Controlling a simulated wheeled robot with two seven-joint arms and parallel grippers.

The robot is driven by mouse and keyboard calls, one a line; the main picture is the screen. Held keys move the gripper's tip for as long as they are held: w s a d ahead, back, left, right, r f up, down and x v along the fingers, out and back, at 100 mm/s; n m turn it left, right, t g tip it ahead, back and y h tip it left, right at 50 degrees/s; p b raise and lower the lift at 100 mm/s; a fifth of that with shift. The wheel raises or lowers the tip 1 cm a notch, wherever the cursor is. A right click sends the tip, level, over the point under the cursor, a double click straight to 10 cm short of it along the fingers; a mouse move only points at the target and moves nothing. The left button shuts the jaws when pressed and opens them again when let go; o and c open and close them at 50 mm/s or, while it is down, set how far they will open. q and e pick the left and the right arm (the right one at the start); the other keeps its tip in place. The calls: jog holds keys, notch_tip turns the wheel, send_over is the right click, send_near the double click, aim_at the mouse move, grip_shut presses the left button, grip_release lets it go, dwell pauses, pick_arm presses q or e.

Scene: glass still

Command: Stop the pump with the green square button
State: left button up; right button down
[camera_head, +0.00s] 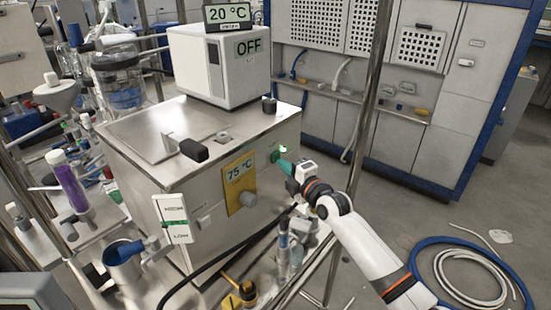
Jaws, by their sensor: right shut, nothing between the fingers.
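The green square button (275,156) is on the front face of the steel bath (215,180), near its right end. A small bright green light (283,149) glows just above it. My right gripper (282,165) comes in from the right, with teal fingers that are shut and empty. Its fingertips are at the button's lower right edge; I cannot tell whether they touch it. The fingers hide part of the panel there. My left gripper is not in view.
A yellow panel (239,182) reads 75 °C, with a grey knob below. A white box (215,65) on the bath reads OFF, under a 20 °C display (228,14). A metal pole (362,130) stands close to my right arm. Blue hose (515,262) lies on the floor.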

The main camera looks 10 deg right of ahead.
jog(key=shift+w+a+b, duration=0.4)
jog(key=shift+w+a, duration=0.1)
jog(key=shift+w, duration=0.15)
jog(key=shift+s+d+p, duration=0.45)
jog(key=shift+s+d, duration=0.1)
jog(key=shift+s, duration=0.1)
jog(key=s+d, duration=0.1)
jog(key=s+d+p, duration=0.1)
jog(key=s, duration=0.1)
jog(key=shift+s+d, duration=0.2)
jog(key=shift+d, duration=0.05)
